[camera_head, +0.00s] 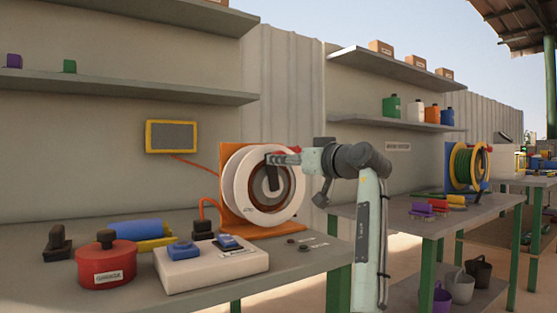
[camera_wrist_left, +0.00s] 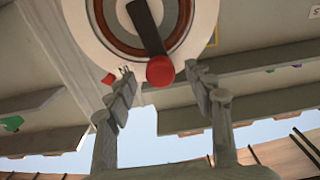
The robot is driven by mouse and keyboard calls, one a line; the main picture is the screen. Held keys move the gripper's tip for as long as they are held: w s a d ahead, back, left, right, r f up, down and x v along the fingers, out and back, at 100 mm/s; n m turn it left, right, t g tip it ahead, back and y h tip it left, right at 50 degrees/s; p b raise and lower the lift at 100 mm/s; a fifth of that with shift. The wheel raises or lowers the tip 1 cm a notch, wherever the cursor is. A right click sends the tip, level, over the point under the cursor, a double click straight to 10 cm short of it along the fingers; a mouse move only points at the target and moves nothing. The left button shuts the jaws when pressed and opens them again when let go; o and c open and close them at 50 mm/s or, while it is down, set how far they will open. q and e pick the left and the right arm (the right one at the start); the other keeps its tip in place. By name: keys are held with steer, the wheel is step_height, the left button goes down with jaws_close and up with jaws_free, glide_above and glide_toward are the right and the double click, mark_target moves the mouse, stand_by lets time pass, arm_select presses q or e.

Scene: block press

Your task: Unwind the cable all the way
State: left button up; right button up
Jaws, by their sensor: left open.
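The cable reel (camera_head: 240,190) has white flanges and stands on an orange mount (camera_head: 232,150) on the workbench. A brown-red ring, apparently wound cable, shows around its grey hub. The dark crank arm (camera_head: 273,180) crosses the reel face; in the left wrist view the crank arm (camera_wrist_left: 145,27) ends in a red knob (camera_wrist_left: 160,71). My left gripper (camera_head: 272,158) is at the reel's upper face. In the left wrist view, its open fingers (camera_wrist_left: 161,78) stand either side of the knob, with gaps showing.
A white box with blue buttons (camera_head: 210,265), a red canister (camera_head: 106,262) and a blue cylinder (camera_head: 135,229) stand on the bench (camera_head: 300,265). A yellow-framed screen (camera_head: 171,136) is on the wall. A second bench with a green reel (camera_head: 466,165) is at right.

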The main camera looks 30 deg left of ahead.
mark_target(270, 185)
arm_select(q)
steer(key=shift+x, duration=1.95)
jaws_close()
